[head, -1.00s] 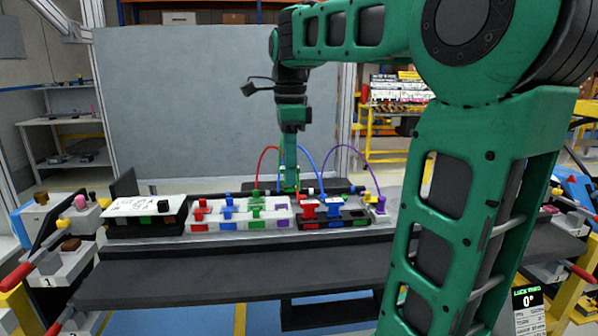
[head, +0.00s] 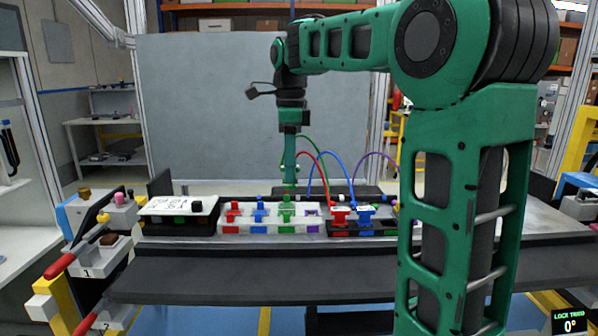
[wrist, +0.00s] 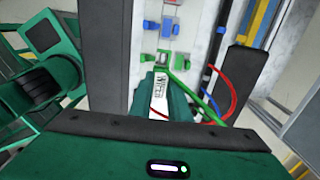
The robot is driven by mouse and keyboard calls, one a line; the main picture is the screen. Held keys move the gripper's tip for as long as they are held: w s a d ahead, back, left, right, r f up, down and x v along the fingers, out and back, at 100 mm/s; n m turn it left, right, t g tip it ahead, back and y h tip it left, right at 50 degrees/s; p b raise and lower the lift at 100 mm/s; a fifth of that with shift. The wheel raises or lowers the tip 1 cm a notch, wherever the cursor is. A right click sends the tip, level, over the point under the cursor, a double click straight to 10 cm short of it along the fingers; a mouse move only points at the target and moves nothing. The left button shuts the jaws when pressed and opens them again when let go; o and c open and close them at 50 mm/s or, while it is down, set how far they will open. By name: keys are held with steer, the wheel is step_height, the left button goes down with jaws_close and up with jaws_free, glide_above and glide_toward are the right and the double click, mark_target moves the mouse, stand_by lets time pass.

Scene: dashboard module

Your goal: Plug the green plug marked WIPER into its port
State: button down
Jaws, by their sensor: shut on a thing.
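My gripper (head: 289,186) points down over the green column of the white port block (head: 228,228). It is shut on the green WIPER plug, whose white label reading WIPER (wrist: 158,96) shows between the fingers in the wrist view. A green cable (head: 318,147) arcs from it to the right. The green port (head: 286,212) is directly beneath the gripper, between the blue port (head: 259,216) and the purple port (head: 312,227). The fingers hide the plug's lower end, and I cannot tell how deep it sits in the port.
A black block with red and blue plugs (head: 340,216) stands right of the white block, with red, blue and purple cables arching above. A black box with a white top (head: 178,207) stands to the left. The dark front ledge (head: 240,276) is clear.

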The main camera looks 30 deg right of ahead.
steer(key=shift+w+a, duration=0.25)
steer(key=shift+w, duration=0.25)
steer(key=shift+f, duration=2.95)
steer(key=shift+f, duration=1.05)
stand_by(0.3)
steer(key=shift+r, duration=0.8)
steer(key=shift+f, duration=0.95)
stand_by(1.4)
